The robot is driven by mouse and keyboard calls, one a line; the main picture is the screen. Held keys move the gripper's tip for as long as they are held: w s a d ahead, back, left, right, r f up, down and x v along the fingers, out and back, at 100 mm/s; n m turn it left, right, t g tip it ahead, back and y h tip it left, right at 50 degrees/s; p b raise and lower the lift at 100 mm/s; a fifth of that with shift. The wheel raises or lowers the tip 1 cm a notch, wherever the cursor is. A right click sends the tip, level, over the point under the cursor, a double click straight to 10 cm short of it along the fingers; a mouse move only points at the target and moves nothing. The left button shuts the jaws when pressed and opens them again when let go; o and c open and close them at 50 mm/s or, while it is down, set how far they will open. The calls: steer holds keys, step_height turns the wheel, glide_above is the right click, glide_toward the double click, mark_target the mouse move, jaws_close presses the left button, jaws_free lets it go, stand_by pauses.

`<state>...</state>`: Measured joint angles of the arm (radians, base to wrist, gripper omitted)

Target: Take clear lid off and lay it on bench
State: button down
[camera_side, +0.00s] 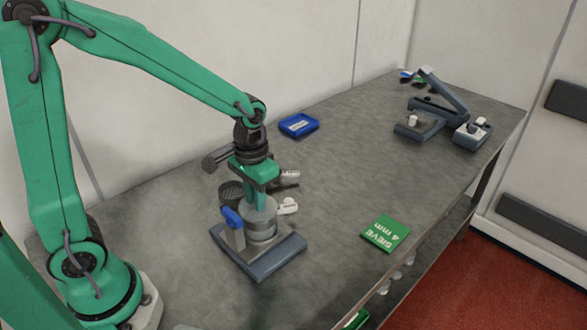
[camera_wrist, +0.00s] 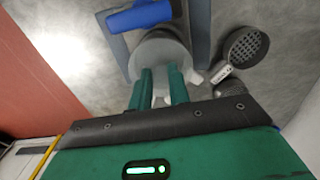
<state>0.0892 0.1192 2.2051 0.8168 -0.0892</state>
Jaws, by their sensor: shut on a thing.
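The clear lid (camera_side: 268,212) is a pale, see-through disc on top of a round grey pot (camera_side: 262,231). The pot stands on a dark grey square base (camera_side: 275,260) with a blue-handled lever (camera_side: 233,217) at its left. My gripper (camera_side: 256,203) points down at the lid from above. In the wrist view its green fingers (camera_wrist: 164,78) come down over the lid (camera_wrist: 158,50), shut on a small pale part between them that looks like its knob. The fingers partly hide that part. I cannot tell whether the lid's rim still touches the pot.
A dark perforated cup (camera_wrist: 245,47) and small white pieces (camera_side: 287,206) lie close by. A blue tray (camera_side: 299,125) is farther back. A green card marked SIEVE 4 mm (camera_side: 386,233) lies right, near the bench edge. Grey equipment (camera_side: 440,115) stands at the far end. Mid-bench (camera_side: 350,170) is bare.

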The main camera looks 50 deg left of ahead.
steer(key=shift+r, duration=0.8)
stand_by(0.5)
steer(key=shift+r, duration=1.3)
steer(key=w+d+f, duration=0.1)
steer(key=d+f, duration=0.1)
steer(key=d, duration=2.2)
steer(key=shift+w+d+f, duration=0.15)
steer(key=shift+d+f, duration=0.1)
steer(key=w+a+f, duration=0.2)
steer(key=w, duration=0.1)
steer(key=w+a+f, duration=0.2)
steer(key=w, duration=0.1)
steer(key=w+a+f, duration=0.2)
steer(key=w+f, duration=0.1)
steer(key=shift+w+a, duration=0.25)
steer(key=shift+w, duration=0.1)
